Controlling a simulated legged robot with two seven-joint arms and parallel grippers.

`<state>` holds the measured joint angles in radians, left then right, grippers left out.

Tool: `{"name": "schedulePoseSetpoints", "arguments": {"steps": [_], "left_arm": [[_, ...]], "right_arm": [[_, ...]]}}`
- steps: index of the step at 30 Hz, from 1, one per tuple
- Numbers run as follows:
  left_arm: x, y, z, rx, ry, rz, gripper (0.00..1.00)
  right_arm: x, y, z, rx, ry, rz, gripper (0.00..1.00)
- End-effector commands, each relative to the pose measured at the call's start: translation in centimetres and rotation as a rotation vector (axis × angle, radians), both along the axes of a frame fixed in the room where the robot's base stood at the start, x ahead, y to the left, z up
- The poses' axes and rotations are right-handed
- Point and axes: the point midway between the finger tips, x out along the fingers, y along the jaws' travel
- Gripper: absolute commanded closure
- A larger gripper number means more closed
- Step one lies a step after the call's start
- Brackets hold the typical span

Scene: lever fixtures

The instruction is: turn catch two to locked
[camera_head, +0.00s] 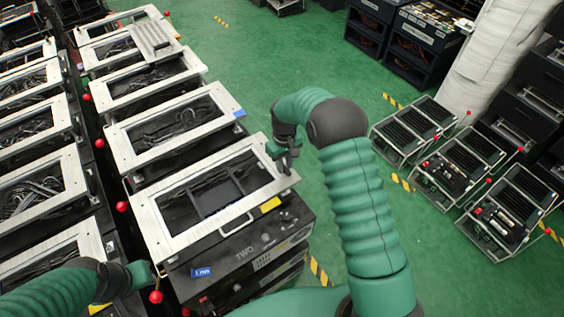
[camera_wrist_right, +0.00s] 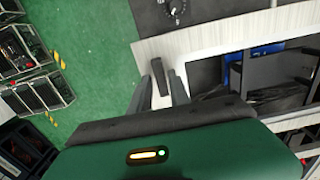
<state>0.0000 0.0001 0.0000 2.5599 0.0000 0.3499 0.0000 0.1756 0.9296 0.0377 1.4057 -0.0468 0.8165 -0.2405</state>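The unit marked TWO (camera_head: 244,253) stands in front of me, with a pale frame (camera_head: 150,222) on its top. A small dark lever, apparently the catch (camera_wrist_right: 157,78), stands on the pale frame in the right wrist view. My right gripper (camera_head: 285,157) is at the frame's far right corner. In the right wrist view its two fingers (camera_wrist_right: 160,92) are apart, one on each side of the lever, with gaps visible. In the head view the gripper largely hides the lever. My left gripper (camera_head: 146,275) is at the lower left, its fingers too small to read.
More open-topped units (camera_head: 170,127) stand in a row behind unit TWO. Red balls (camera_head: 122,206) stick up along the left gap, one (camera_head: 155,297) beside my left gripper. Several racks (camera_head: 458,168) stand further right.

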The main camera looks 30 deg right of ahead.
Motion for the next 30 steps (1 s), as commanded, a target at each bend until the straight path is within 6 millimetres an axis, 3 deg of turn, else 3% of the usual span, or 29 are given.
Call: {"name": "schedulePoseSetpoints", "arguments": {"steps": [10, 14, 17, 24, 30], "left_arm": [[0.0, 0.0, 0.0, 0.0, 0.0, 0.0, 0.71], [0.0, 0.0, -0.3, 0.0, 0.0, 0.0, 0.71], [0.0, 0.0, -0.8, 0.0, 0.0, 0.0, 0.71], [0.0, 0.0, -1.9, 0.0, 0.0, 0.0, 0.71], [0.0, 0.0, -2.3, 0.0, 0.0, 0.0, 0.71]], "right_arm": [[0.5, 0.2, 0.1, 0.002, -0.008, 0.003, 0.65], [0.6, 0.2, 1.0, 0.001, -0.011, 0.003, 0.65], [0.6, 0.2, 3.0, 0.002, -0.014, 0.003, 0.65], [0.6, 0.1, 10.1, 0.001, -0.016, 0.003, 0.65], [0.5, 0.0, 15.0, 0.002, -0.012, 0.003, 0.65]]}}
